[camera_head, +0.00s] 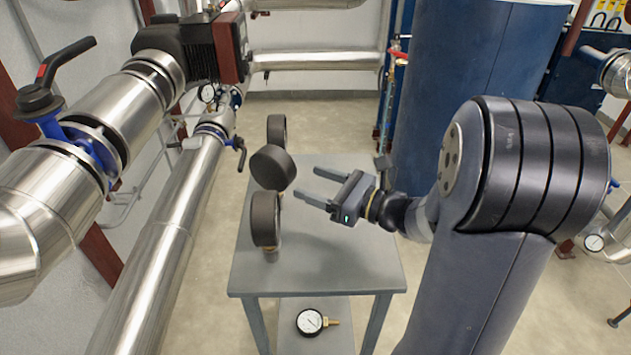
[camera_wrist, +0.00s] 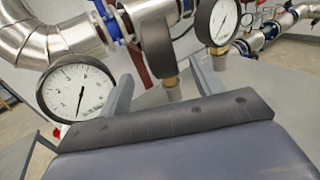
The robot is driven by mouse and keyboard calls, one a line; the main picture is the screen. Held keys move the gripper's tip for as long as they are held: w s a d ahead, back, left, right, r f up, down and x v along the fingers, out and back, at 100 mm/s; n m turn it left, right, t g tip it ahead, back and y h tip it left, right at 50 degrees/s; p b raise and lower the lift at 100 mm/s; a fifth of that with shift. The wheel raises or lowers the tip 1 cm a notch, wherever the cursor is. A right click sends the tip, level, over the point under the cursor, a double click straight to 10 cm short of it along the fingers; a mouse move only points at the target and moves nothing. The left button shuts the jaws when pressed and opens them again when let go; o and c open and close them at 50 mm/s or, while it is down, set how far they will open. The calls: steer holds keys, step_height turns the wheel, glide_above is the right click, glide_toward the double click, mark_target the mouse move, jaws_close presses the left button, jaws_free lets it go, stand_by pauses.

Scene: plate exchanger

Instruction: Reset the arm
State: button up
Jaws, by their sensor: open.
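My gripper (camera_head: 306,183) is open and empty above the grey table (camera_head: 345,265), its fingers pointing left towards three dark, round pressure gauges. The far gauge (camera_head: 277,130), middle gauge (camera_head: 272,167) and near gauge (camera_head: 265,218) stand in a row near the table's left side. The fingertips appear apart from all of them. In the wrist view, my open fingers (camera_wrist: 160,76) show, with a white-faced gauge (camera_wrist: 78,90) at left, a dark gauge (camera_wrist: 156,48) beyond the gap, and another white-faced gauge (camera_wrist: 222,22) at right.
Another gauge (camera_head: 310,321) lies on the table's lower shelf. Large silver pipes (camera_head: 165,255) with a blue valve (camera_head: 85,145) run along the left. A blue tank (camera_head: 470,60) stands behind. The table's right part is bare, with open floor behind the table.

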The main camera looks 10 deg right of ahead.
mark_target(272, 166)
steer(key=shift+w, duration=0.1)
steer(key=p+x, duration=0.1)
steer(key=x, duration=1)
steer(key=shift+r+p, duration=0.1)
steer(key=shift+p, duration=0.25)
steer(key=shift+d+r+p, duration=0.1)
steer(key=shift+r+p, duration=0.35)
steer(key=shift+p, duration=0.15)
steer(key=shift+f, duration=0.2)
